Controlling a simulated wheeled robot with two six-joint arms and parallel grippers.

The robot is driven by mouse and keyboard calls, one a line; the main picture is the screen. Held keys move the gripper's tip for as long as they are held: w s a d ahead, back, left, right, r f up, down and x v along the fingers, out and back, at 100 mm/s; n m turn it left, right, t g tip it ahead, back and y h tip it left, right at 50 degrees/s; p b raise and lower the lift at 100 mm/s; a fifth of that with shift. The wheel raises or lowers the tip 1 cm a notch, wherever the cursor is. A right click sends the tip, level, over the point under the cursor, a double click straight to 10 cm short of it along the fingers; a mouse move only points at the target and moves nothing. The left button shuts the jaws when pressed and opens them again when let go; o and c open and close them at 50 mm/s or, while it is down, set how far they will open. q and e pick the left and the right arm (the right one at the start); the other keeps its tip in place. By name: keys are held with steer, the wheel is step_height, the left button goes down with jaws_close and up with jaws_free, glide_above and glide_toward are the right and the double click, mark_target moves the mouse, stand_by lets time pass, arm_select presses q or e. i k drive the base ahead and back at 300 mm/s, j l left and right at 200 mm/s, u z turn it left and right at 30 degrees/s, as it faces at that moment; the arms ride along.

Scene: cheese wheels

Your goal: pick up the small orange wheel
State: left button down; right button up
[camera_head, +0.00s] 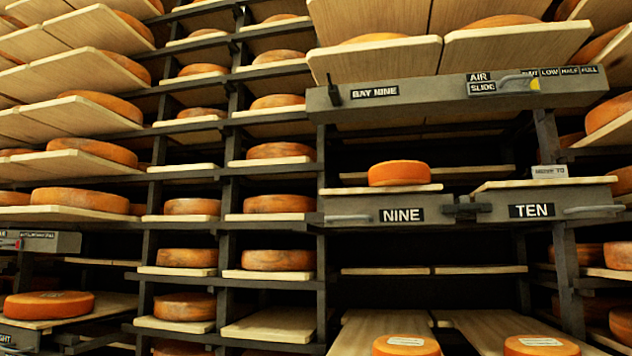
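A small, bright orange wheel (399,173) sits flat on a pale wooden board (362,189) above the grey drawer front marked NINE (445,214). It is smaller and more evenly coloured than most wheels around it, and nothing touches its sides. Two more orange wheels with pale labels on top, one at lower centre (392,350) and one at lower right (517,349), are cut by the bottom edge. Neither of my grippers shows in the head view.
A grey beam marked BAY NINE (430,94) overhangs the small wheel. Drawer TEN (500,210) is beside NINE, with a small grey block (550,172) on its board. Dark racks with many larger wheels fill the left. An empty board (275,325) lies at lower centre-left.

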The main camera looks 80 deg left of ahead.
mark_target(396, 172)
steer(key=u, duration=1.8)
